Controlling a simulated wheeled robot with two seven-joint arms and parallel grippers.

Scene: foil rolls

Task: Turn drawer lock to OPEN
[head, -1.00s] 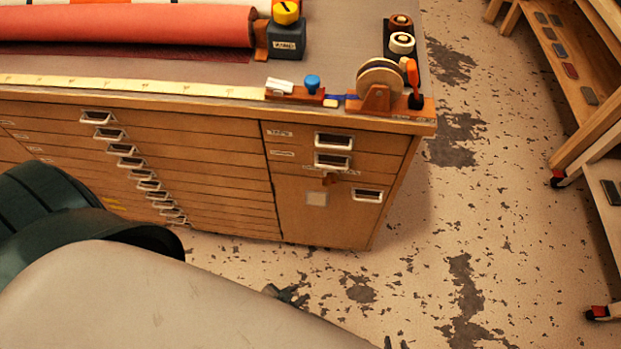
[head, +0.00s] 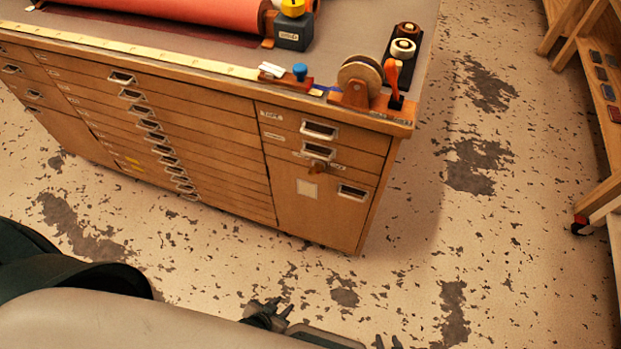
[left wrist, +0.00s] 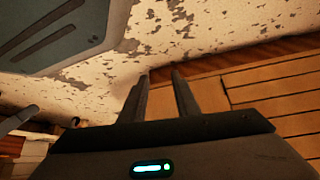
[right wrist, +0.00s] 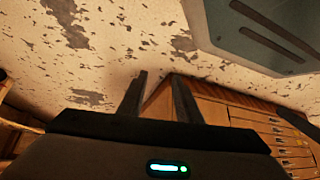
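The drawer lock is a small brown knob (head: 318,166) on the front of the wooden cabinet (head: 290,225), in the right-hand column just under the second drawer handle (head: 318,151). The lettering beside it is too small to read. My left gripper (head: 268,312) shows low in the head view, in front of the cabinet and well apart from the lock. In the left wrist view (left wrist: 161,85) its two fingers are apart with nothing between them. My right gripper (head: 388,343) barely shows at the bottom edge; in the right wrist view (right wrist: 157,88) its fingers are apart and empty.
A tape dispenser (head: 358,82), a dark block (head: 292,33) and a red roll (head: 180,10) stand on the cabinet top. Wooden shelving (head: 600,200) is at the right. The floor (head: 450,230) between is clear.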

